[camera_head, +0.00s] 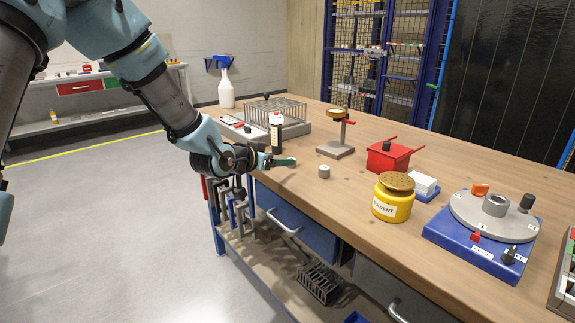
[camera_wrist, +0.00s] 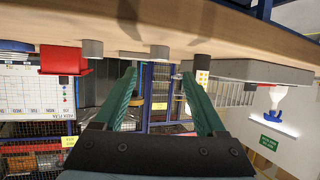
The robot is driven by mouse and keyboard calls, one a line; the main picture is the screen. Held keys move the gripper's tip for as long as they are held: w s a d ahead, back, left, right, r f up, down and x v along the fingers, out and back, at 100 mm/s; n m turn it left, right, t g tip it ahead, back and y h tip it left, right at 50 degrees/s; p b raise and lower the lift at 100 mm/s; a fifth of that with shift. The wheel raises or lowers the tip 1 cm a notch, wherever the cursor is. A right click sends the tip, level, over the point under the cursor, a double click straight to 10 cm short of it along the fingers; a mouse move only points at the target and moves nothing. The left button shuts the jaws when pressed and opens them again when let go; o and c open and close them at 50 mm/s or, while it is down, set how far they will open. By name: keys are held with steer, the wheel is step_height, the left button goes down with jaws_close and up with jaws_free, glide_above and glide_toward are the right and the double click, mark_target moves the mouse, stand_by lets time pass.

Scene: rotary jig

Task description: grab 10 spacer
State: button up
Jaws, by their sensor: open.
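The spacer looks to be the small grey cylinder (camera_head: 324,171) standing upright on the wooden bench near its front edge. My gripper (camera_head: 287,161) is low by the front edge, left of the spacer, with a gap between them. In the wrist view, which is upside down, the teal fingers of my gripper (camera_wrist: 159,72) are apart with nothing between them. A grey cylinder (camera_wrist: 159,52) shows beyond and between the fingertips; another grey round piece (camera_wrist: 93,48) is to its left. I cannot tell for sure which one is the spacer. No "10" marking is readable.
Behind the spacer stands a grey-based stand (camera_head: 336,150). A red box (camera_head: 388,157), a yellow solvent jar (camera_head: 393,199) and a blue rotary jig (camera_head: 482,236) are to the right. A bottle (camera_head: 276,135) and a grey rack (camera_head: 292,128) are behind my gripper. Bare bench (camera_head: 300,188) surrounds the spacer.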

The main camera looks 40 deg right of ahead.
steer(key=shift+p+x, duration=0.9)
steer(key=shift+x, duration=2.25)
steer(key=shift+s+f, duration=0.1)
steer(key=shift+f, duration=0.05)
jaws_close()
